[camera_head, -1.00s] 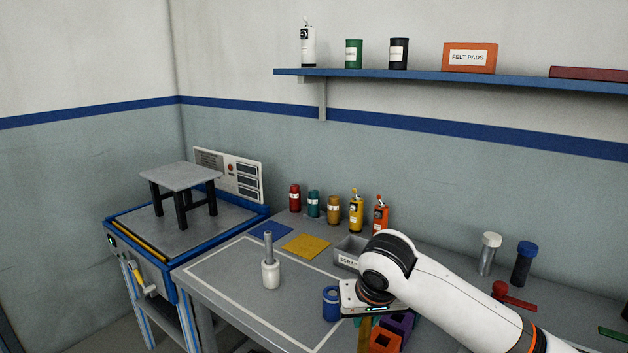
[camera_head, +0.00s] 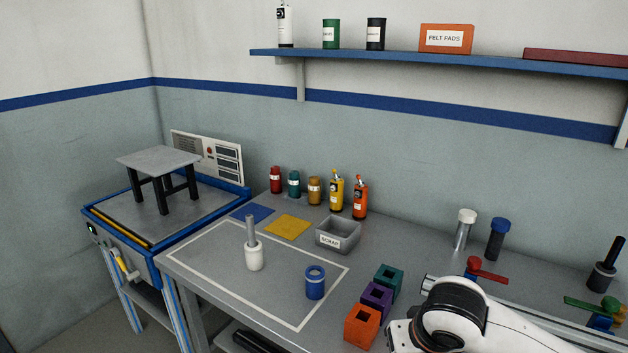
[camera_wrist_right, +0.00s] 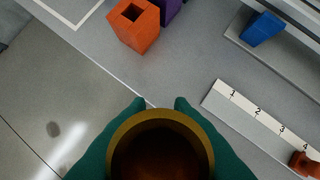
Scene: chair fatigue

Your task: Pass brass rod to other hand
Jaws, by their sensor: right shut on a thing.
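In the right wrist view, my right gripper (camera_wrist_right: 160,106) has teal fingers shut on the brass rod (camera_wrist_right: 160,120). The rod shows end-on as a brass-coloured rim with a dark brown middle, filling the bottom centre. It is held over or near the edge of the bench. In the head view, my white right arm shows at the bottom right, and its gripper and the rod are below the picture. My left gripper is in neither view.
An orange block (camera_head: 362,326), a purple block (camera_head: 377,298) and a teal block (camera_head: 389,280) stand in a row on the bench. A blue cylinder (camera_head: 315,283) and a white holder (camera_head: 254,257) stand left of them. A numbered strip (camera_wrist_right: 258,125) lies on the bench.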

